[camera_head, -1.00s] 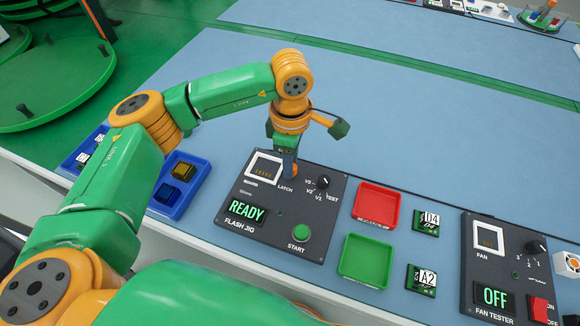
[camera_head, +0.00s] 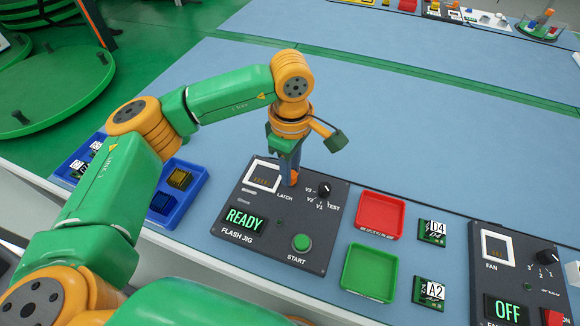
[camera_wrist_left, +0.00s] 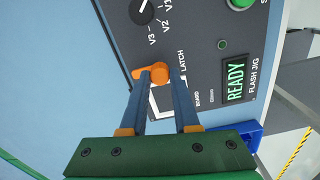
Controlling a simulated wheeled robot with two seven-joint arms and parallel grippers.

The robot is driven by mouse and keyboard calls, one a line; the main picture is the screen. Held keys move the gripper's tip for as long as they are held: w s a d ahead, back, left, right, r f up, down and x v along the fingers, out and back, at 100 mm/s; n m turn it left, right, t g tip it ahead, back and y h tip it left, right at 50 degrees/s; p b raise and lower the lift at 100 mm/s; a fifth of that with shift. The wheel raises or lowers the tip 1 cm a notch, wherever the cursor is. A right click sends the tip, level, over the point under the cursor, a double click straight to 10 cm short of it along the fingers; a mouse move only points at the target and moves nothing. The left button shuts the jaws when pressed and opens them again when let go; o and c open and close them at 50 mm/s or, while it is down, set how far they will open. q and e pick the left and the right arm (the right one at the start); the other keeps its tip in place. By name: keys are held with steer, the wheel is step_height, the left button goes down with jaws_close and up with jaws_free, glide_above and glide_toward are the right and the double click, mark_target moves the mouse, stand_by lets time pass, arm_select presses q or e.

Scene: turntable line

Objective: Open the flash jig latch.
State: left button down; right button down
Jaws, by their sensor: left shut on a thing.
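The flash jig (camera_head: 230,198) is a dark panel on the blue table with a white-framed socket, a knob, a green START button and a screen reading READY. Its orange latch (camera_wrist_left: 151,74) lies beside the LATCH label and the socket in the left wrist view. My left gripper (camera_wrist_left: 158,80) is shut on the latch, with its blue fingers at either side of the orange part. In the head view my left gripper (camera_head: 290,178) comes down onto the panel at the latch, partly hiding it and the socket's right edge. My right gripper is not in view.
A blue tray (camera_head: 198,187) with small parts stands left of the jig. A red tray (camera_head: 380,213) and a green tray (camera_head: 369,271) are to its right, with boards D4 (camera_head: 432,232) and A2 (camera_head: 429,291). A fan tester (camera_head: 520,270) stands farther right.

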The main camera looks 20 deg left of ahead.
arm_select(q)
steer(key=c, duration=0.7)
jaws_free()
steer(key=shift+d+f, duration=0.1)
steer(key=shift+o, duration=0.2)
step_height(320, 180, up, 7)
steer(key=shift+r, duration=0.1)
